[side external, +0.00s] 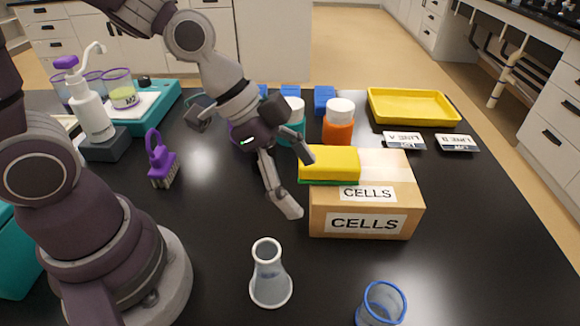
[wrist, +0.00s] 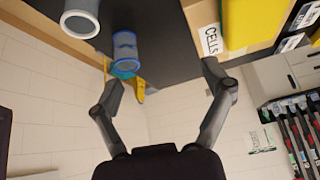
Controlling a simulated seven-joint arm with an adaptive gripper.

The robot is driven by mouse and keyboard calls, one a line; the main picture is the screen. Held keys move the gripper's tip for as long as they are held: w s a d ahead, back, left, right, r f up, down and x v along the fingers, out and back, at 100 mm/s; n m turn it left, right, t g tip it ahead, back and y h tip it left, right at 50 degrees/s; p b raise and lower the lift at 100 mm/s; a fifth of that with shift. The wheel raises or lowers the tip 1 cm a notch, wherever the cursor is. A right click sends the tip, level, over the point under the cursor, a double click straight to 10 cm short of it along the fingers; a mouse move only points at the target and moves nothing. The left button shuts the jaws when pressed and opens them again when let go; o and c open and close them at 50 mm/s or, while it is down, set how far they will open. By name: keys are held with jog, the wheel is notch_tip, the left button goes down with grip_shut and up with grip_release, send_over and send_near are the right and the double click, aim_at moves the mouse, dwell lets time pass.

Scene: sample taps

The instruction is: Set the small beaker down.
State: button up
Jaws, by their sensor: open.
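A small clear beaker with a blue rim (side external: 381,305) stands on the black bench near the front edge, partly cut off by the picture's bottom. It also shows in the wrist view (wrist: 126,48), beyond the left fingertip. My gripper (side external: 299,180) is open and empty, above the bench just left of the cardboard box, apart from the beaker. In the wrist view my gripper (wrist: 161,75) has its fingers spread wide with nothing between them.
A conical flask (side external: 269,280) stands left of the blue-rimmed beaker. The CELLS box (side external: 408,195) carries a yellow sponge (side external: 330,163).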

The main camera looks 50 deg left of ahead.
aim_at(400, 312)
jog(key=d+f+m+h, duration=0.2)
jog(key=d+m+h, duration=0.2)
jog(key=d+h, duration=0.6)
jog(key=f, duration=0.2)
jog(key=d+f+y, duration=0.1)
jog(key=f, duration=0.2)
jog(key=d+f+y, duration=0.1)
jog(key=f, duration=0.1)
jog(key=shift+f+g, duration=0.25)
jog(key=shift+g, duration=0.05)
jog(key=x, duration=0.2)
jog(key=shift+w+d, duration=0.1)
jog(key=shift+d, duration=0.3)
jog(key=c, duration=1)
